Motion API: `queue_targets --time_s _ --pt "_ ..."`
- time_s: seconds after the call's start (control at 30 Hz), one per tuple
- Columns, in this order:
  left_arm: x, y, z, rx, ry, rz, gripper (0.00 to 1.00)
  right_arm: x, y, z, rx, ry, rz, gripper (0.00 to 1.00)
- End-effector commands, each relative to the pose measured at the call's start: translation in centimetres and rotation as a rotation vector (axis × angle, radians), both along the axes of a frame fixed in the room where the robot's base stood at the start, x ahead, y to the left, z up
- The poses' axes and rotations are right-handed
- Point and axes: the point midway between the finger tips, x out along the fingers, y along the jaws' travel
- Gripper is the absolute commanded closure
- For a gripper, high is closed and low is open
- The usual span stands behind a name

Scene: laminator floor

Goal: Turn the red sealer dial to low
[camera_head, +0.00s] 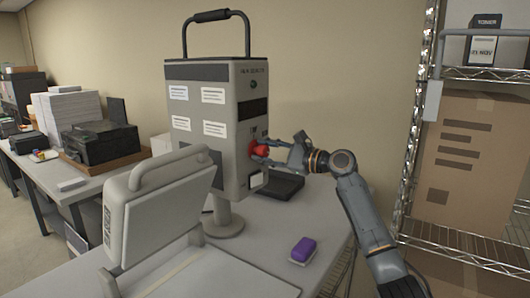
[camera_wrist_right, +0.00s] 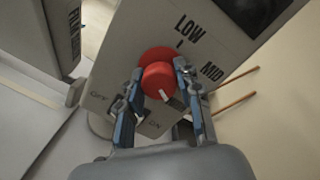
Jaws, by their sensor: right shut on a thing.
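The red sealer dial (camera_head: 259,149) sits on the narrow front panel of a tall grey machine (camera_head: 240,95) with a black top handle. My right gripper (camera_head: 268,150) reaches in from the right and is shut on the dial. In the right wrist view the two fingers (camera_wrist_right: 154,82) straddle the red knob (camera_wrist_right: 158,76). The label LOW (camera_wrist_right: 190,28) is above the knob and MID (camera_wrist_right: 212,70) is to its right. A pale mark (camera_wrist_right: 167,97) shows at the knob's lower right edge. My left gripper is not in view.
A grey hinged press (camera_head: 165,205) stands open in front of the machine. A purple block (camera_head: 302,249) lies on the table's right part. A wire shelf (camera_head: 470,250) with a cardboard box (camera_head: 465,165) is at the right. A side table with paper stacks (camera_head: 68,110) is at the left.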

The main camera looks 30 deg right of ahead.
Motion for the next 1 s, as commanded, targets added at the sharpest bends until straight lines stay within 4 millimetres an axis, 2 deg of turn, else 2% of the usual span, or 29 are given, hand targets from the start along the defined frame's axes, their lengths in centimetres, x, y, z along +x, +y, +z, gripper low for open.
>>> queue_targets --time_s 0.37,1.0 --pt "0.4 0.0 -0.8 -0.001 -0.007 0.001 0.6 0.0 0.0 -0.1 -0.139 -0.059 0.001 0.97" --pt "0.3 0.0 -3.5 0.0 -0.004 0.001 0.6 0.0 0.1 -0.2 -0.687 -0.286 0.001 0.97"
